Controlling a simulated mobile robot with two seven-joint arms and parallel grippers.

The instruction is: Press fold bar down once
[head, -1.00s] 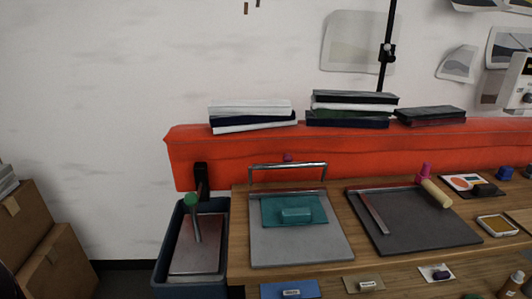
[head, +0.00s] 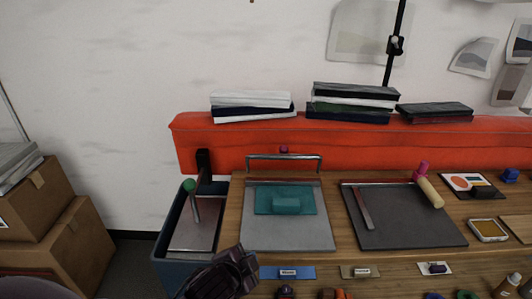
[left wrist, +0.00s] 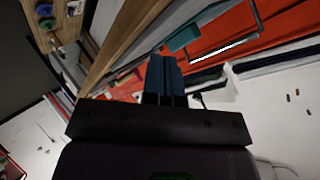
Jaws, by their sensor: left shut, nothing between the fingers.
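The fold bar (head: 284,156) is a raised metal bar, bent down at both ends, at the back edge of a grey plate (head: 290,235). A teal sheet with a teal block (head: 286,203) lies on that plate. My left gripper (head: 247,262) is in the lower middle of the head view, by the table's front edge, below and left of the plate and well apart from the bar. In the left wrist view its blue fingers (left wrist: 165,75) are together with nothing between them. My right gripper is not in view.
A dark board (head: 410,228) with a metal arm lies right of the plate. Stacked books (head: 350,104) rest on the red ledge (head: 225,138) behind.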

